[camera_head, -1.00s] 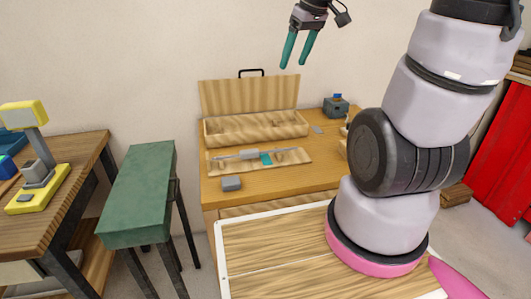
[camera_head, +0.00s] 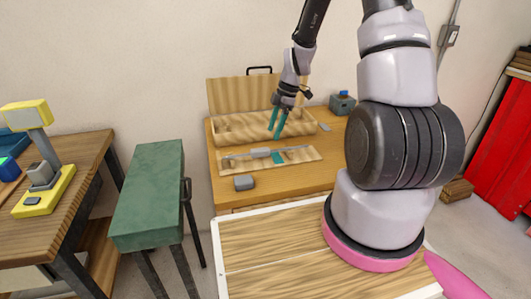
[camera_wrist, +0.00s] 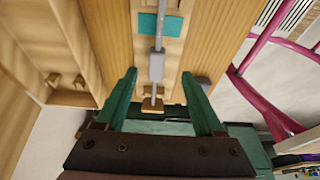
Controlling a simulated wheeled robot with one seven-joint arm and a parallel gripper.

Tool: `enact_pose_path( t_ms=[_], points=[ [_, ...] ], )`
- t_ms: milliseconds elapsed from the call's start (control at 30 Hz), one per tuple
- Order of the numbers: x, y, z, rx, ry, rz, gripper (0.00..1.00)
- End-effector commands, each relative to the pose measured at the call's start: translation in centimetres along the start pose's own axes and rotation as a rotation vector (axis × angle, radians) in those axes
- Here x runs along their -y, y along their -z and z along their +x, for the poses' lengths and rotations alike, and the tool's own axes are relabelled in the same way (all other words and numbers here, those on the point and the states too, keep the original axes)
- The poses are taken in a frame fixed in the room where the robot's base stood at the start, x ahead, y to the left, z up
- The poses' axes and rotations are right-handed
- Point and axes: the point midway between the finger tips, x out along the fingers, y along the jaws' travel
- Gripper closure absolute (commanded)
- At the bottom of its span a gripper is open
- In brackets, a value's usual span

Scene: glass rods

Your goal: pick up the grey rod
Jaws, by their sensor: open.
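The grey rod (camera_head: 239,155) lies lengthwise over a shallow wooden tray on the wooden desk, with a thicker grey block-like piece (camera_head: 261,152) around its middle. In the wrist view the rod (camera_wrist: 160,30) runs up the picture, its near end at a small wooden support (camera_wrist: 153,107). My gripper (camera_head: 275,133) is open and empty, teal fingers pointing down over the desk, just behind the rod in the head view. In the wrist view the fingers (camera_wrist: 158,73) stand either side of the rod's line, apart from it. The height gap is hard to judge.
A grey box (camera_head: 244,183) sits at the desk's front left, and a grey-blue container (camera_head: 342,104) at the back right. A green stool (camera_head: 150,190) stands left.

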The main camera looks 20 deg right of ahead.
Motion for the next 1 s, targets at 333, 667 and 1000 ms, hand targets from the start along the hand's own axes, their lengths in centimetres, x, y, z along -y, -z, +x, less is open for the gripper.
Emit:
enact_pose_path(
  t_ms=[333, 667, 1000],
  points=[
    [-0.2, 0.0, 3.5, 0.000, 0.002, 0.002, 0.30],
    [-0.5, 0.0, 7.3, 0.001, -0.001, 0.002, 0.30],
    [-0.5, 0.0, 7.3, 0.001, -0.002, 0.003, 0.76]
  ],
)
